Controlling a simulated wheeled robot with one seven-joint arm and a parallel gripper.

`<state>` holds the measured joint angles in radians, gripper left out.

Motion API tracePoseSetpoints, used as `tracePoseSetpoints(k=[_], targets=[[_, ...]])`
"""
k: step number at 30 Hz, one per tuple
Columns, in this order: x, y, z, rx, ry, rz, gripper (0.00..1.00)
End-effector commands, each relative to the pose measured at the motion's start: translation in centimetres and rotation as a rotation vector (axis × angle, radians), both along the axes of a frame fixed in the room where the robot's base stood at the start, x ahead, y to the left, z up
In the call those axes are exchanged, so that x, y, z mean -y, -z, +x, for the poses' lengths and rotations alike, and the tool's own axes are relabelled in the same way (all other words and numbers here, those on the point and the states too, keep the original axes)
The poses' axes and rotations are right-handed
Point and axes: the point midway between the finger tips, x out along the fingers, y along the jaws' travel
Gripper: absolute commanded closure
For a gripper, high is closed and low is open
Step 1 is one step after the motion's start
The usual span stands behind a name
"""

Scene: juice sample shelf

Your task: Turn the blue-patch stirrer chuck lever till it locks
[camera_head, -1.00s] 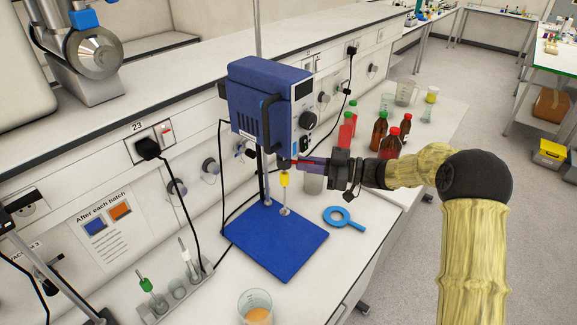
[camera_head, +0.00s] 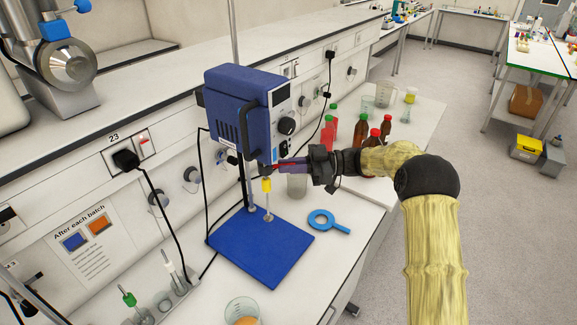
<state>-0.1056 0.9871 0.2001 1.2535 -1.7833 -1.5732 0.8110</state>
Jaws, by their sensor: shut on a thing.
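The blue stirrer (camera_head: 245,115) stands over its blue base plate (camera_head: 262,250), with a small light-blue patch (camera_head: 232,159) low on its body. Its dark chuck (camera_head: 265,171) sits under the motor housing, above a yellow collar (camera_head: 267,185) on the shaft. My gripper (camera_head: 283,166) reaches in from the right and is shut beside the chuck, at the height of its lever. A thin red strip shows between the fingers. The lever is mostly hidden by them, and its exact angle cannot be made out.
A blue ring-shaped tool (camera_head: 336,227) lies right of the base plate. Brown and red bottles (camera_head: 361,130) stand behind my gripper. A beaker of orange liquid (camera_head: 243,313) is at the front. Black cables hang left of the stirrer.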

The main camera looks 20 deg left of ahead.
Motion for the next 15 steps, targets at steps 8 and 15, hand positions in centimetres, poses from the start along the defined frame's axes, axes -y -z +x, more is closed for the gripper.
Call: tracePoseSetpoints(k=[8, 15], targets=[[-0.1, -0.15, -0.03, 0.001, -0.001, 0.002, 0.67], [0.14, 0.0, 0.06, 0.002, 0.0, 0.002, 0.67]])
